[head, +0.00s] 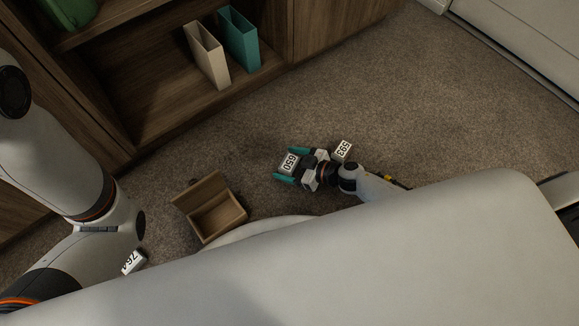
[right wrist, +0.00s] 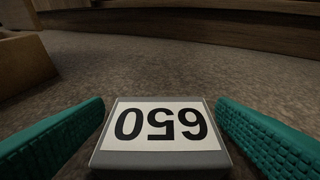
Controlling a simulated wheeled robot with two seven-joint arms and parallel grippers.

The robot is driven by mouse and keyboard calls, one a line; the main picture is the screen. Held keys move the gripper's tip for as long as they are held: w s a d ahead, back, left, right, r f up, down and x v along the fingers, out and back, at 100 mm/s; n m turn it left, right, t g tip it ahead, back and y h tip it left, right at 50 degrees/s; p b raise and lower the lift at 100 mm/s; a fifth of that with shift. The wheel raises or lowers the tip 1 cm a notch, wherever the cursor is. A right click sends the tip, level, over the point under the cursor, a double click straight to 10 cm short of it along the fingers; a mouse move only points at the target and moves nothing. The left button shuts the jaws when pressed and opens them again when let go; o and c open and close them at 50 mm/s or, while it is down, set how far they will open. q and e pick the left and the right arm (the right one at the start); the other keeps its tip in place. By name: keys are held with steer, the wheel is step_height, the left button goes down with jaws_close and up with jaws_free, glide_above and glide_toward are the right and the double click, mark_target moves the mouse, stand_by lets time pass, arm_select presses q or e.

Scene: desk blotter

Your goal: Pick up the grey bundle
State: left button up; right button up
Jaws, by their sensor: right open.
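A small grey block with a white label reading 650 (head: 288,163) lies on the carpet; I take it as the grey bundle. In the right wrist view this block (right wrist: 160,165) sits upright and centred, its label upside down. My right gripper (head: 285,164) is open, with one teal finger on each side of the block. In the right wrist view a gap shows between the block and each finger of the right gripper (right wrist: 161,106). My left arm shows at the left of the head view, but its gripper is not visible.
An open wooden box (head: 216,216) stands on the carpet left of the right gripper. Other labelled blocks lie nearby, 593 (head: 342,150) behind the gripper and 764 (head: 133,262) by my left arm. A wooden shelf (head: 180,101) holds cream and teal files. Carpet beyond is clear.

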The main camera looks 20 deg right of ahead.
steer(key=c, duration=0.9)
